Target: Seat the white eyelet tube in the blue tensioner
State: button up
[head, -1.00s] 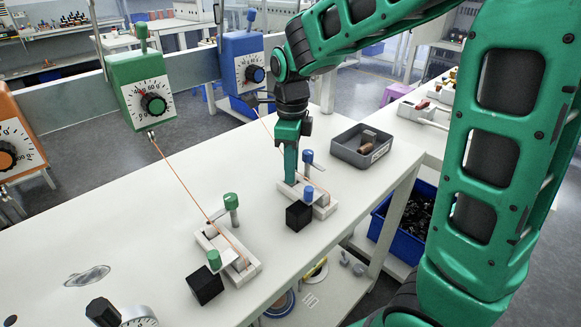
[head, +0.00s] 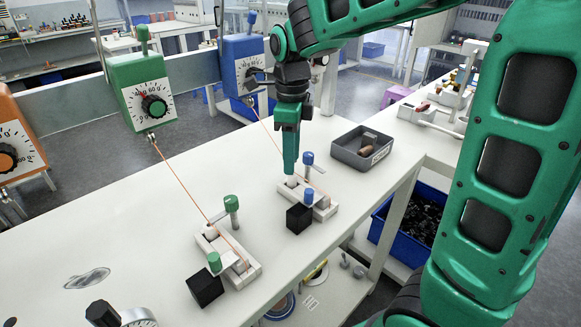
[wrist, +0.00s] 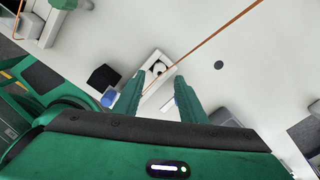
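The blue tensioner unit has a blue dial box (head: 243,65) on the rail and a thin orange cord running down to a white base (head: 322,213) with blue knobs (head: 308,158). A small white rounded piece (wrist: 158,68), probably the eyelet tube, shows in the slot of that base in the wrist view; whether it is fully seated I cannot tell. My gripper (head: 289,174) points down just above the far-left end of the base. In the wrist view my gripper (wrist: 156,80) has its two fingers well apart, with nothing clamped between them.
A black block (head: 299,217) sits at the base's near side. A second white base (head: 245,272) with green knobs and a cord from the green dial box (head: 141,90) stands left. A grey bin (head: 362,147) is to the right. The table's front edge is close.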

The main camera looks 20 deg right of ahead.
notch_tip(320, 180, up, 8)
jog(key=shift+f, duration=0.15)
jog(key=s+d+f+n, duration=0.3)
jog(key=s+d+n, duration=0.3)
jog(key=s, duration=0.2)
jog(key=s+d+f+n, duration=0.4)
jog(key=s+d+n, duration=0.1)
jog(key=s, duration=0.4)
jog(key=s+d+f+n, duration=0.4)
jog(key=s+d+n, duration=0.2)
jog(key=s+n, duration=0.1)
jog(key=shift+s+d+f, duration=0.25)
jog(key=shift+s+d, duration=0.05)
jog(key=shift+s, duration=0.4)
jog(key=shift+w+f, duration=0.25)
jog(key=shift+w, duration=0.35)
